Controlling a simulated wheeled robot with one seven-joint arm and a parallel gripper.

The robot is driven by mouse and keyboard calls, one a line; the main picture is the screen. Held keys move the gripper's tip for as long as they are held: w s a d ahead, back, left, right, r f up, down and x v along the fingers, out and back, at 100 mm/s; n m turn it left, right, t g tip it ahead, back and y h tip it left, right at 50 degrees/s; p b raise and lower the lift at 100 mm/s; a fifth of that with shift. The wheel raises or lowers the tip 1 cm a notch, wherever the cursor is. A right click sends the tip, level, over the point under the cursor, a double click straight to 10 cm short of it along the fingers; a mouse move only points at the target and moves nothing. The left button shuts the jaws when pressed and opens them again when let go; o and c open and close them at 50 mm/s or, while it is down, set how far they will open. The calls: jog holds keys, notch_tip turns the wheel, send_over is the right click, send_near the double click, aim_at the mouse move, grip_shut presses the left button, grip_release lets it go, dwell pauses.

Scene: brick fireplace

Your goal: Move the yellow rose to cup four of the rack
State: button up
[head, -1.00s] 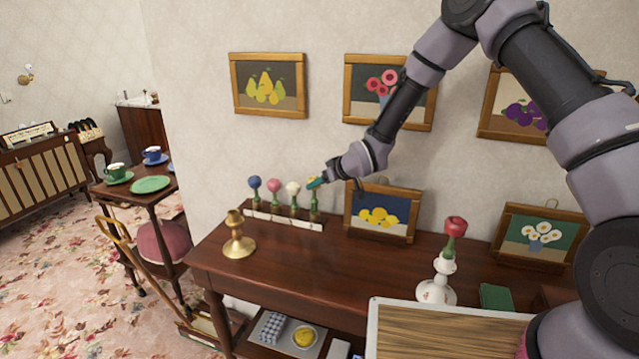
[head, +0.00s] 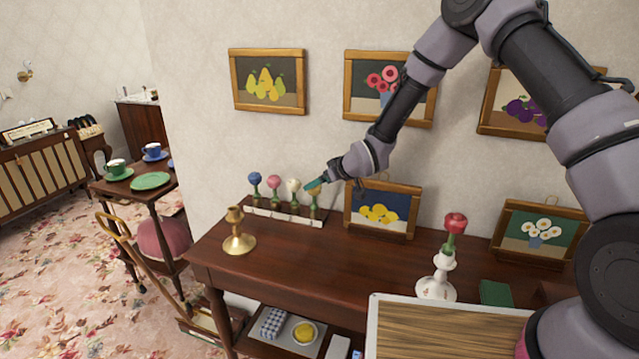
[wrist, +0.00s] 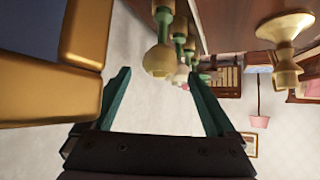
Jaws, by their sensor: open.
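The yellow rose (head: 314,191) stands upright at the right end of the rack (head: 283,217), in line with a blue, a pink and a white rose. In the wrist view the nearest rose head (wrist: 159,61), pale yellow on a green stem, shows between and just beyond my fingertips. My gripper (head: 315,183) is open, with teal fingers at the top of the yellow rose. In the wrist view a gap shows on both sides of the rose, between the fingers of my gripper (wrist: 158,74). The cup under the yellow rose is hard to make out.
A brass candlestick (head: 238,235) stands in front of the rack. A framed lemon picture (head: 382,213) leans on the wall close to the rack's right; its frame looms large in the wrist view (wrist: 88,40). A red rose (head: 455,222) stands in a white vase (head: 437,285) farther right.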

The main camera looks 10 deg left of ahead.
jog(key=v, duration=1)
jog(key=shift+r, duration=0.2)
jog(key=s+d+r+m+t+h, duration=0.2)
jog(key=d+r+m+h, duration=0.4)
jog(key=d+r, duration=1.45)
jog(key=s+d+r+m, duration=0.3)
jog(key=s+d, duration=0.1)
jog(key=s, duration=0.3)
jog(key=s+d+r+m, duration=0.2)
jog(key=s+d, duration=0.3)
jog(key=s, duration=0.3)
jog(key=s+d+r+m+g, duration=0.1)
jog(key=s+d+r+m, duration=0.2)
jog(key=s+d+r, duration=0.2)
jog(key=s, duration=0.3)
jog(key=shift+d+m, duration=0.2)
jog(key=shift+m, duration=0.1)
